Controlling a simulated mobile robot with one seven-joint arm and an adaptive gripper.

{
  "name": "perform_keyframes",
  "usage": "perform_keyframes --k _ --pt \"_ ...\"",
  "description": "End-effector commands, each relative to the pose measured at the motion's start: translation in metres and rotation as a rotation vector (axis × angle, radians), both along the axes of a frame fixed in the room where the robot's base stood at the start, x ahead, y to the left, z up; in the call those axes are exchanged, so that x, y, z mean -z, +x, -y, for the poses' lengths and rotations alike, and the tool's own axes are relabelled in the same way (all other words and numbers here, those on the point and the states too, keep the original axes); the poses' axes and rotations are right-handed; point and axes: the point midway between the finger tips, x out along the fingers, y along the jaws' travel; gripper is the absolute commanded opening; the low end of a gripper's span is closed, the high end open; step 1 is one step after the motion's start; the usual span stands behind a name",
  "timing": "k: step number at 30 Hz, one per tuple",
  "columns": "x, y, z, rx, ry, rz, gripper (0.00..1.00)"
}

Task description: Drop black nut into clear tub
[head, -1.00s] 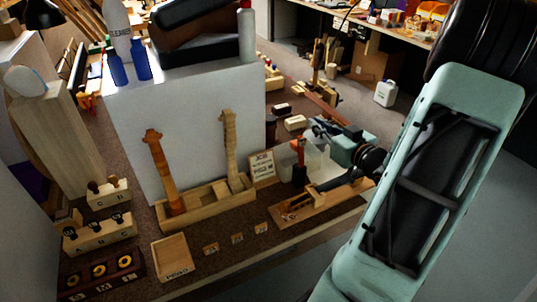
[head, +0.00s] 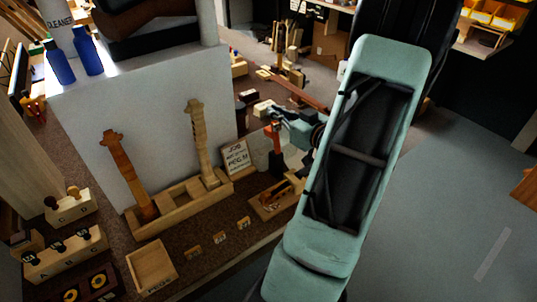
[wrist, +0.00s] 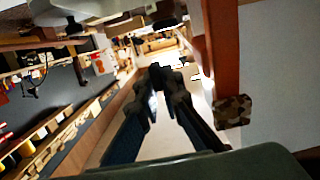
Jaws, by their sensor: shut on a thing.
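My gripper (wrist: 160,74) shows in the wrist view with its two dark fingers drawn together at the tips. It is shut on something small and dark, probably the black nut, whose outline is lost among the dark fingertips. In the head view my teal wrist and gripper (head: 278,116) are above the back right of the bench, partly hidden by my forearm. The clear tub (head: 293,157) is a pale, see-through shape below the gripper, partly covered by an orange-and-black upright tool and my arm. I cannot tell whether the gripper is directly over it.
A wooden cradle (head: 178,207) holds two upright violin necks left of the tub. A small sign (head: 236,158) stands beside it. A wooden tray (head: 152,268) and labelled blocks (head: 65,254) lie at the front left. A tall white box (head: 150,110) stands behind. Open floor lies right.

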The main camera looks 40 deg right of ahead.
Motion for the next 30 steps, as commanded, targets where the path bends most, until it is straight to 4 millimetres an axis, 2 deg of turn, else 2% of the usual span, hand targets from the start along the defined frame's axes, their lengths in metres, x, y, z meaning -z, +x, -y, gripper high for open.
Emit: perform_keyframes --k 1,4,14,15,21,30 --pt "0.012 0.0 0.0 0.0 0.001 0.0 0.0" --pt "0.02 0.0 0.0 0.0 0.0 0.0 0.0" --pt "0.022 0.0 0.0 0.0 -0.001 0.0 0.0" --pt "0.022 0.0 0.0 0.0 -0.001 0.0 0.07" --pt "0.022 0.0 0.0 0.0 -0.001 0.0 0.27" --pt "0.022 -0.003 -0.001 -0.001 0.0 -0.001 0.27"
